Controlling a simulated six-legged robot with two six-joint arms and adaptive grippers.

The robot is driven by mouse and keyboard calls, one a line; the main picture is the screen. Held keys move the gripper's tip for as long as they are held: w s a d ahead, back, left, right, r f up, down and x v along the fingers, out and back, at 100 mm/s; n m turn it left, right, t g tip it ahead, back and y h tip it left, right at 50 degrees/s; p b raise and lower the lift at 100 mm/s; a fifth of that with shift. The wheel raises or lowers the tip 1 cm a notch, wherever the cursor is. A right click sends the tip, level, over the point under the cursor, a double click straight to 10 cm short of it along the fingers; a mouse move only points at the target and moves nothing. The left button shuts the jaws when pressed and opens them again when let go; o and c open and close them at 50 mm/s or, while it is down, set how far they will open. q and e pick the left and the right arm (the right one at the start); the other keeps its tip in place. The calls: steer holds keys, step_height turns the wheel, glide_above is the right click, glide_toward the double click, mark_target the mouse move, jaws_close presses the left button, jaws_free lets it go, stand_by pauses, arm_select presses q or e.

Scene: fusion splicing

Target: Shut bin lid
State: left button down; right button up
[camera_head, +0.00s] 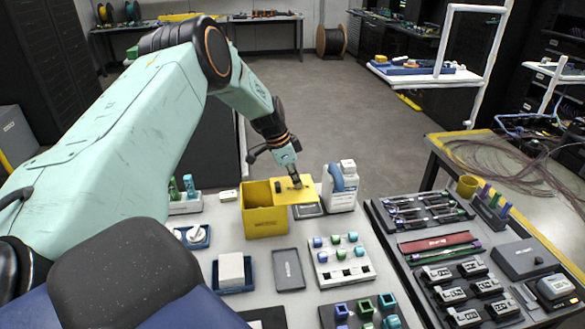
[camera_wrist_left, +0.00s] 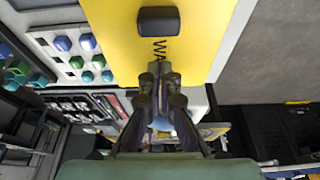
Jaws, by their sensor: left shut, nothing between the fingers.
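The yellow bin (camera_head: 265,224) stands on the light table in the head view, its top partly uncovered at the left. Its flat yellow lid (camera_head: 309,194) sticks out to the right of the bin, with a dark knob (camera_head: 278,187) on it. In the wrist view the lid (camera_wrist_left: 205,40) fills the top middle, with its black knob (camera_wrist_left: 158,20) and part of a printed word. My left gripper (camera_head: 296,184) is shut and empty, its tips over the lid to the right of the knob. It also shows in the wrist view (camera_wrist_left: 160,72). Whether the tips touch the lid I cannot tell. My right gripper is not in view.
A white bottle with a blue part (camera_head: 342,186) stands close to the lid's right. A grey tray (camera_head: 288,270) and a white rack with coloured caps (camera_head: 342,262) lie in front. A white box in a blue tray (camera_head: 232,270) is at front left.

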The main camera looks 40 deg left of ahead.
mark_target(287, 189)
arm_select(q)
steer(key=s+a, duration=0.1)
steer(key=s+a+r+p, duration=0.1)
steer(key=s, duration=0.1)
steer(key=shift+r, duration=0.1)
steer(key=shift+a, duration=0.15)
steer(key=shift+w+f, duration=0.2)
steer(key=shift+f, duration=0.1)
steer(key=shift+s+a+r, duration=0.1)
steer(key=shift+s+a, duration=0.05)
steer(key=shift+s, duration=0.15)
steer(key=s+a+p, duration=0.3)
steer(key=s+a, duration=0.2)
steer(key=s, duration=0.2)
steer(key=shift+a, duration=0.3)
steer(key=shift+s, duration=0.1)
